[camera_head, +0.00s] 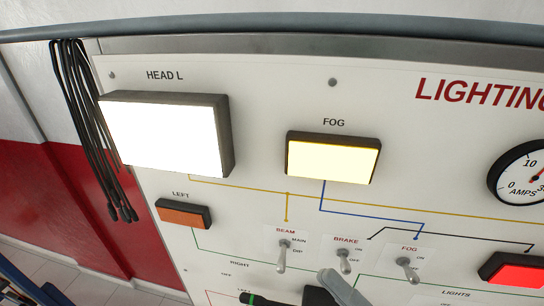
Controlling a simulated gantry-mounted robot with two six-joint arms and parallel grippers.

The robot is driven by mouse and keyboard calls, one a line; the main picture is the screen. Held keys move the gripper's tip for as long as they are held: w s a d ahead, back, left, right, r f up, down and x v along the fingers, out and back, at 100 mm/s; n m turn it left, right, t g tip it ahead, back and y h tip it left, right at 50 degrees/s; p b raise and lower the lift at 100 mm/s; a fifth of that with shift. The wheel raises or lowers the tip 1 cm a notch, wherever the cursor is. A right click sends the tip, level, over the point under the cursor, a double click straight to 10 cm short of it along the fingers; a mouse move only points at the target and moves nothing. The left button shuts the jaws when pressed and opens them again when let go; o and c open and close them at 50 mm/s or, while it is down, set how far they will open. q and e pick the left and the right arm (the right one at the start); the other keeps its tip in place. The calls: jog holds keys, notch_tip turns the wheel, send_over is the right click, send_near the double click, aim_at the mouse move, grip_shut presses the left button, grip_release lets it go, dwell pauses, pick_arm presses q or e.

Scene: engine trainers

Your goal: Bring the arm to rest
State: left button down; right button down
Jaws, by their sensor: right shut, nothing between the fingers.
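My right gripper (338,285) shows only in part at the bottom edge, right of the middle, as light grey and dark pieces. It is shut and holds nothing. It is below the brake switch (345,261) in the picture; whether it touches the panel cannot be told. The rest of my right arm is out of the frame. My left gripper is not in view. The white lighting panel (255,90) fills most of the view.
The HEAD L lamp (165,132) glows white, the FOG lamp (332,158) yellow, a lamp at right (512,270) red. The LEFT lamp (183,213) is dull orange. Beam (283,256) and fog (408,270) switches flank the brake switch. Black cables (88,130) hang left.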

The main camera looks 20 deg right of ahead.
jog(key=a+r+n+t, duration=0.1)
jog(key=a+r+n, duration=0.3)
jog(key=r+n, duration=1)
jog(key=w+d+r+m+t+h, duration=0.2)
jog(key=d+r+m+t+h, duration=0.3)
jog(key=d+r+t+h, duration=0.7)
jog(key=a+r+g+h+p, duration=0.2)
jog(key=a+r+g+p, duration=0.1)
jog(key=r+p, duration=0.9)
jog(key=g+p, duration=0.1)
jog(key=p, duration=0.2)
jog(key=shift+s+a+r+p, duration=0.15)
jog(key=shift+s+p, duration=0.1)
jog(key=shift+p, duration=0.05)
